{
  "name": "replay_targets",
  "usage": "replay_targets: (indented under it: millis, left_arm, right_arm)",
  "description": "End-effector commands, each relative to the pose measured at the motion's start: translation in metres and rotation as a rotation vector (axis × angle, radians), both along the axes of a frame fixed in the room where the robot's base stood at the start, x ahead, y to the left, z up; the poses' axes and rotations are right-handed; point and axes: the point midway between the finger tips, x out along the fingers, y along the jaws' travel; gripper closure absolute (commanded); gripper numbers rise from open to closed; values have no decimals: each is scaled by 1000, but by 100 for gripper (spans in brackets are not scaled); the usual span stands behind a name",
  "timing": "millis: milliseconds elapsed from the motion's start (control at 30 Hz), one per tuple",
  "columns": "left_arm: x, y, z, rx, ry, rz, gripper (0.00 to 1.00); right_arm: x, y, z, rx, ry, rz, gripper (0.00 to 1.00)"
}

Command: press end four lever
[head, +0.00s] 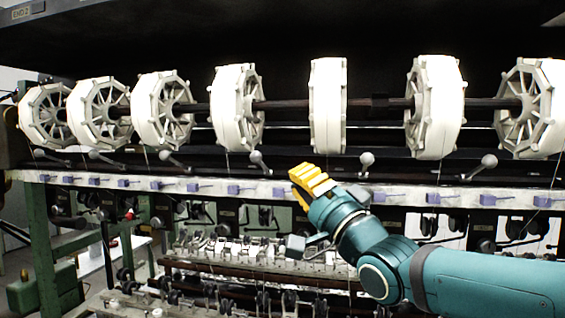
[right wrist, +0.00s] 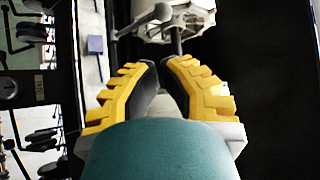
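Several levers with grey ball knobs stick out along the rail below the white reels in the head view. One lever (head: 256,158) is up and left of my right gripper, and another lever (head: 366,160) is up and right of it. No readable label marks which is end four. My right gripper (head: 300,177) has yellow fingers and is in front of the rail, between these two levers and apart from both. In the right wrist view its fingers (right wrist: 158,66) converge and look shut, with nothing held. A lever knob (right wrist: 163,11) shows beyond the fingertips. My left gripper is out of view.
White spoked reels (head: 237,108) sit on a dark horizontal shaft (head: 288,105) above the levers. A pale rail (head: 120,183) carries several purple blocks (head: 433,198). Metal fittings and dark bars lie below. Open space remains in front of the rail to the left.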

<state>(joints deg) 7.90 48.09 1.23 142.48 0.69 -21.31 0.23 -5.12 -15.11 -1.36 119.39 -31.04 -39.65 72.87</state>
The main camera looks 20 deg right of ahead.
Motion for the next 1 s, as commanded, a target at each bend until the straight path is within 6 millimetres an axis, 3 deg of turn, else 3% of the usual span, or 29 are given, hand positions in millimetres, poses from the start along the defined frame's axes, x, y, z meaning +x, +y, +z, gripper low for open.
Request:
replay_targets:
  millis: [533,1000]
  left_arm:
    - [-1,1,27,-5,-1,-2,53]
    - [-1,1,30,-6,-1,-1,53]
  right_arm:
    - [71,20,39,0,0,0,100]
    - [82,24,43,1,0,0,100]
